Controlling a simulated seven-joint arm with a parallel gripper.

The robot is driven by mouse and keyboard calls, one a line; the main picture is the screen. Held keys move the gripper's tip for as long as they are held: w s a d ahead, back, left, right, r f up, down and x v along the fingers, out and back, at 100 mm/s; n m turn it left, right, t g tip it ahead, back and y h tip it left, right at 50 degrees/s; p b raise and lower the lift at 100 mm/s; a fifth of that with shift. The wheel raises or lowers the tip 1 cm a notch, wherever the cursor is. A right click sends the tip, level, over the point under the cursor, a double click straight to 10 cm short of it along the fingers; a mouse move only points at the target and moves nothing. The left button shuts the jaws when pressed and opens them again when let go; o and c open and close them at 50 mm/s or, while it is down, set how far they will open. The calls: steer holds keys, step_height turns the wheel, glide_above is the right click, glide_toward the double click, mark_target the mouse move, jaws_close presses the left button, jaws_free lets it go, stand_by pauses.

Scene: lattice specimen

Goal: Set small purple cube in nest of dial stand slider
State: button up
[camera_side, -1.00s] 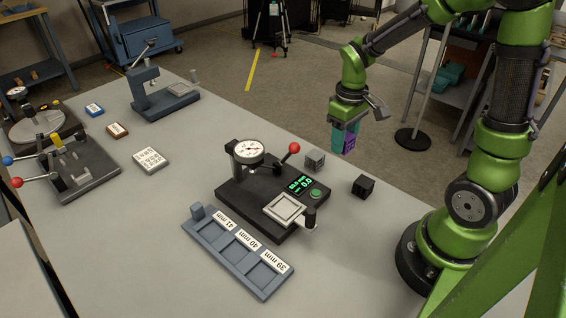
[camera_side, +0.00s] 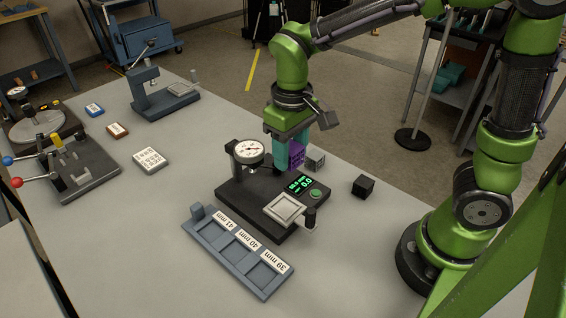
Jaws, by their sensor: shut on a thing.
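The small purple cube (camera_side: 297,153) is held in my gripper (camera_side: 288,157), partly hidden by a teal finger. The gripper is shut on it, above the back of the dial stand (camera_side: 238,196). I cannot tell its exact height. The dial stand has a black base, a round white dial (camera_side: 249,151), a green-lit display (camera_side: 299,184) and a green button. Its slider (camera_side: 286,208) is a light square tray with a raised rim at the front right of the base, with a dark knob beside it. The slider's nest looks empty.
A grey cube (camera_side: 316,160) sits right beside the purple cube in the picture, and a black cube (camera_side: 363,186) lies further right. A blue tray with labelled slots (camera_side: 238,252) lies in front of the stand. Other fixtures (camera_side: 72,172) stand at the left.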

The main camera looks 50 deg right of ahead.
steer(key=shift+s+a+f, duration=0.1)
steer(key=shift+a+f, duration=0.25)
steer(key=shift+f, duration=1.35)
steer(key=shift+s+a+f, duration=0.1)
steer(key=shift+a+f, duration=0.2)
steer(key=shift+f, duration=1.4)
steer(key=shift+a+f, duration=0.35)
steer(key=shift+f, duration=1.35)
steer(key=o, duration=0.4)
steer(key=c, duration=0.4)
steer(key=shift+o, duration=0.2)
steer(key=shift+f, duration=0.1)
